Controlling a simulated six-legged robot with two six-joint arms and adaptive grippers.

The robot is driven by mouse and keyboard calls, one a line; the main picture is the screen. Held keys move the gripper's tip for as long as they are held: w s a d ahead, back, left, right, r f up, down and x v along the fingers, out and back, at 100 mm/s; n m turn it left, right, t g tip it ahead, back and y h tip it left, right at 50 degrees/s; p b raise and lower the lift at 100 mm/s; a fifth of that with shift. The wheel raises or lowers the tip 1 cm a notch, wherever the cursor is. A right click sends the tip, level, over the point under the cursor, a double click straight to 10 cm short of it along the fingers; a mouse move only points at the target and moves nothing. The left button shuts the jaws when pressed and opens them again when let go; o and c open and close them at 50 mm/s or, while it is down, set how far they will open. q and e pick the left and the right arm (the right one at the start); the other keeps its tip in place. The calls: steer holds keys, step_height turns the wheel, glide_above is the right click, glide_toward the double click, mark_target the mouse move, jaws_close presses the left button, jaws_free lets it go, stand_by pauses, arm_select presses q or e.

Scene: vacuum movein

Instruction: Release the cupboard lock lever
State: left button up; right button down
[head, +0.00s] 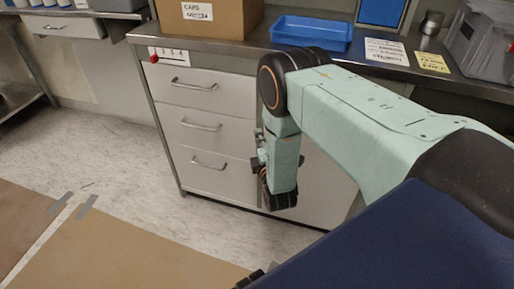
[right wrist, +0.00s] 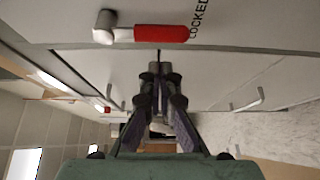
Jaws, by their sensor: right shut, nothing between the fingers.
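The lock lever (right wrist: 160,34) shows at the top of the right wrist view. It has a red grip, a metal pivot at its left end and the word LOCKED beside its right end. It lies roughly level in that picture, on the pale cupboard front (right wrist: 225,65). My right gripper (right wrist: 160,72) is shut and empty, its tips just below the red grip in the picture and apart from it. In the head view my right arm hangs before the cupboard (head: 325,185) and hides the lever; the right gripper (head: 262,152) is partly hidden there.
Left of the arm are drawers with bar handles (head: 195,84) and a red knob (head: 154,58) by a numbered strip. The counter above holds a cardboard box (head: 225,22), a blue tray (head: 312,32) and a grey bin (head: 485,45). Floor at left is open, with brown sheets (head: 130,245).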

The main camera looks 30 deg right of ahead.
arm_select(q)
steer(key=shift+f, duration=0.15)
arm_select(e)
steer(key=shift+s+d+r, duration=0.1)
steer(key=shift+s+d, duration=0.7)
steer(key=shift+d, duration=0.15)
arm_select(q)
steer(key=shift+r+p, duration=0.5)
steer(key=shift+r, duration=0.2)
arm_select(e)
steer(key=shift+s+d+n, duration=0.1)
steer(key=shift+s+n, duration=0.05)
steer(key=shift+n, duration=0.25)
arm_select(q)
steer(key=shift+r, duration=0.1)
arm_select(e)
steer(key=shift+g, duration=0.3)
